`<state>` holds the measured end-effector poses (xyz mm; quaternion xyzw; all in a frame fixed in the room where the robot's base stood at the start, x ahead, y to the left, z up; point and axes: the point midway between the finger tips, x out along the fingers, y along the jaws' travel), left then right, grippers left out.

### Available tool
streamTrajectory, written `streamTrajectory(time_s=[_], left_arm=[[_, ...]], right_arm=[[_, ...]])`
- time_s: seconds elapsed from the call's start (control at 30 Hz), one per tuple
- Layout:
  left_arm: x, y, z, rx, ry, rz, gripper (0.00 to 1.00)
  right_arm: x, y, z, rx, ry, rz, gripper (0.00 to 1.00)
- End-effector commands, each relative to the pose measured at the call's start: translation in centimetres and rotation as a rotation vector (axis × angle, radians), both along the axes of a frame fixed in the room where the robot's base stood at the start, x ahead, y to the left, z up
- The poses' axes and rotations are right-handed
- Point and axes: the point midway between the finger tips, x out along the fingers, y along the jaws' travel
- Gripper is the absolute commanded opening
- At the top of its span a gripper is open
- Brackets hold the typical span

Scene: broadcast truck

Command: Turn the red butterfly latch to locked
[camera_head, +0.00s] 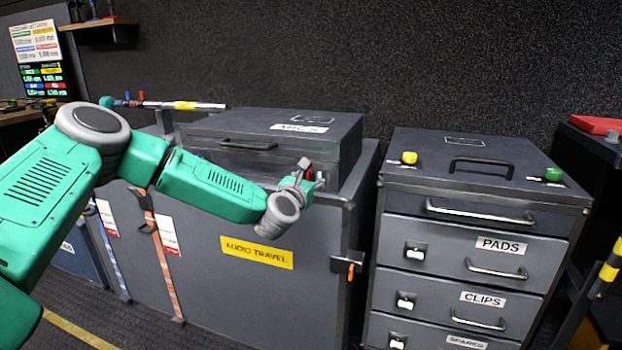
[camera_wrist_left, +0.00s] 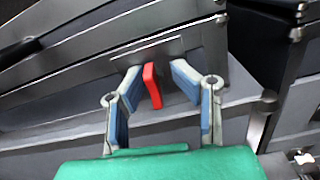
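The red butterfly latch (camera_wrist_left: 152,86) shows in the left wrist view as a narrow red tab on the front of a dark grey case. In the head view a bit of its red (camera_head: 307,174) shows beside my gripper, mostly hidden. My left gripper (camera_wrist_left: 158,86) has its two blue-padded fingers apart, one on each side of the red tab, with gaps visible on both sides. In the head view the left gripper (camera_head: 303,174) is at the front right of the case labelled ABCS (camera_head: 345,135). My right gripper is not in view.
The smaller case sits on a large grey trunk with a yellow AUDIO TRAVEL label (camera_head: 257,252). A drawer cabinet (camera_head: 470,217) with yellow and green knobs stands to the right across a narrow gap. A shelf (camera_head: 100,24) is at upper left.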

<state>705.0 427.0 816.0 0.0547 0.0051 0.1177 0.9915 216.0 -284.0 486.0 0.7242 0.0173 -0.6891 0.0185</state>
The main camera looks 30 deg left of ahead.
Motion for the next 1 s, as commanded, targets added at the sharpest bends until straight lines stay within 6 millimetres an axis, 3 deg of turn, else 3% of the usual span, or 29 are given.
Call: streamTrajectory(time_s=[0.03, 0.1, 0.67, 1.0], left_arm=[[-0.03, 0.11, -0.1, 0.0, 0.001, 0.001, 0.17], [-0.03, 0.09, -0.14, 0.0, 0.002, 0.0, 0.0], [-0.06, 0.12, -0.63, 0.041, 0.021, 0.0, 0.0], [-0.09, 0.07, -0.8, 0.194, 0.061, -0.001, 0.0]], right_arm=[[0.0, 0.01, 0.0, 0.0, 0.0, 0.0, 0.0], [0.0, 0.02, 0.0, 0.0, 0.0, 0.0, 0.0], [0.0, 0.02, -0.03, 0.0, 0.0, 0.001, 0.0], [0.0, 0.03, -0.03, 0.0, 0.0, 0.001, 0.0]])
